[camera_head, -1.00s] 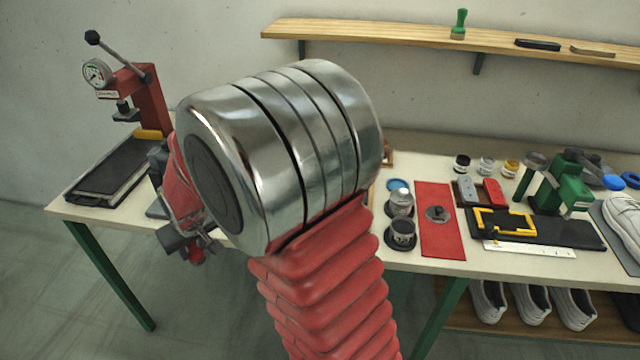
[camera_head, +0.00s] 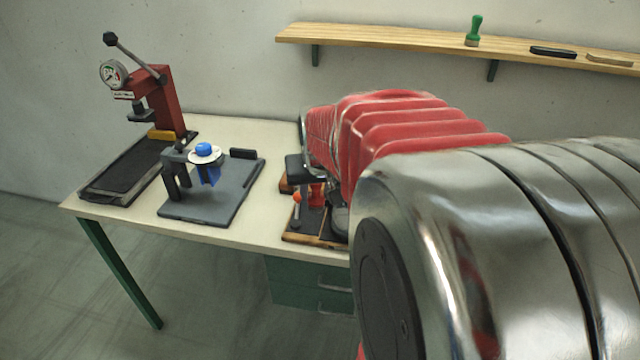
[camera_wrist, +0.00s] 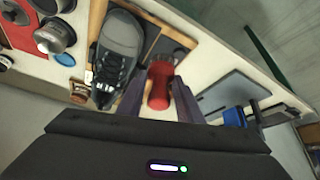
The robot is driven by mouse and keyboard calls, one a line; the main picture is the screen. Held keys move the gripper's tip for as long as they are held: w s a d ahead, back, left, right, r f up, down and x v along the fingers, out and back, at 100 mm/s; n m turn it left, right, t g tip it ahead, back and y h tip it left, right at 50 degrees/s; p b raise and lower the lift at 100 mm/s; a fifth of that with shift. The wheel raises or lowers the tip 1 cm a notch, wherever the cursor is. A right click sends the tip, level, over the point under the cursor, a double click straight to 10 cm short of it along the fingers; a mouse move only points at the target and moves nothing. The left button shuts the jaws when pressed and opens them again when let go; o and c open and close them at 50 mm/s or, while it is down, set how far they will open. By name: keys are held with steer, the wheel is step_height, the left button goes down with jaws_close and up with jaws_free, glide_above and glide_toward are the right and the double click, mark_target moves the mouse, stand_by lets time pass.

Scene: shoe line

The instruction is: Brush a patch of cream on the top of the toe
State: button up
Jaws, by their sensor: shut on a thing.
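In the wrist view my gripper (camera_wrist: 161,88) is shut on a red, rounded handle (camera_wrist: 158,84), seen nearly end-on. Any bristles and cream at its far end are hidden. A dark grey laced shoe (camera_wrist: 121,38) lies on a wood-edged board, just left of the handle. I cannot tell whether the held tool touches the shoe. In the head view the gripper (camera_head: 308,180) is low over the board (camera_head: 318,239), partly hidden by my arm. Only a small dark part of the shoe (camera_head: 339,220) shows there.
A grey fixture plate (camera_head: 214,212) with a blue knob (camera_head: 203,149) stands left of the board. A red press (camera_head: 160,105) is at the far left. In the wrist view metal cans (camera_wrist: 55,37) and a blue lid (camera_wrist: 65,59) lie left of the shoe.

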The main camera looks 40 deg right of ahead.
steer(key=shift+m, duration=0.4)
steer(key=s, duration=0.1)
steer(key=s+d+r, duration=0.1)
steer(key=s+d, duration=0.1)
steer(key=shift+d+r, duration=0.1)
steer(key=shift+r, duration=0.15)
steer(key=shift+f, duration=0.1)
steer(key=shift+s+d+x, duration=0.1)
steer(key=shift+s+x, duration=0.05)
steer(key=shift+x, duration=0.8)
steer(key=shift+s+d+x, duration=0.1)
steer(key=shift+x, duration=0.85)
steer(key=shift+s+d+x, duration=0.1)
steer(key=shift+s+x, duration=0.05)
steer(key=shift+x, duration=0.8)
steer(key=shift+x, duration=0.8)
steer(key=shift+s, duration=0.15)
steer(key=shift+s+d, duration=0.4)
steer(key=shift+s, duration=0.2)
steer(key=shift+s+d, duration=0.45)
steer(key=shift+s, duration=0.15)
steer(key=shift+s, duration=0.1)
steer(key=shift+s+d, duration=0.9)
steer(key=shift+s, duration=0.15)
